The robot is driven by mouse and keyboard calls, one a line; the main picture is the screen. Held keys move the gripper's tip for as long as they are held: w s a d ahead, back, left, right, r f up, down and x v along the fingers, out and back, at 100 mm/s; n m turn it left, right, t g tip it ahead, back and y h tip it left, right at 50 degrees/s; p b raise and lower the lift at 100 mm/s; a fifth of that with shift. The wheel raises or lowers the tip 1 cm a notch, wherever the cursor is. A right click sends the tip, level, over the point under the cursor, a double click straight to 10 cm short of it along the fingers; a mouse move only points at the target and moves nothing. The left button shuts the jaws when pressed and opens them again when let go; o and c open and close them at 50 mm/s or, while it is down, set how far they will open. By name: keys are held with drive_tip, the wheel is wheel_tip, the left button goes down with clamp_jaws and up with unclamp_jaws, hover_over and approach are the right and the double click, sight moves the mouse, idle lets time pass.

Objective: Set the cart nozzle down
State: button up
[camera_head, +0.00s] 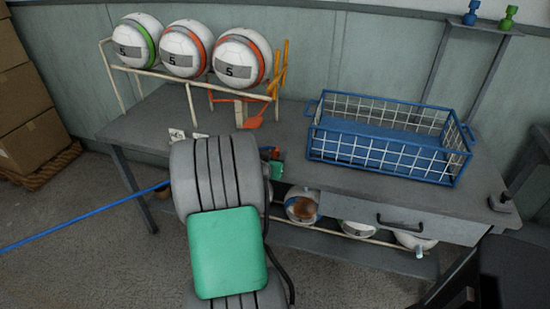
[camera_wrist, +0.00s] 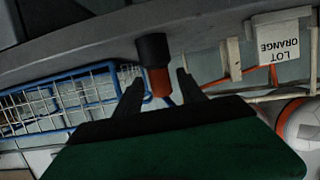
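The nozzle, a dark cylinder with a red-orange section (camera_wrist: 157,72), shows in the wrist view between the two fingers of my gripper (camera_wrist: 159,82). The fingers stand apart, with a gap visible on both sides of the nozzle. A bit of blue shows just below its red part. I cannot tell what it rests on. In the head view my grey and green arm hides most of the gripper; a small red and blue bit (camera_head: 271,152) shows at its right edge. A blue hose or rod (camera_head: 84,215) runs from the left toward the arm.
The grey table (camera_head: 140,122) carries a rack with several numbered balls (camera_head: 186,49) and a blue wire basket (camera_head: 385,140). More balls (camera_head: 302,205) lie on a lower shelf. Cardboard boxes (camera_head: 28,100) stand at left. A tag reading "LOT ORANGE" (camera_wrist: 276,38) hangs near my gripper.

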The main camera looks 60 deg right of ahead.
clamp_jaws()
drive_tip(key=shift+r, duration=0.1)
idle(0.5)
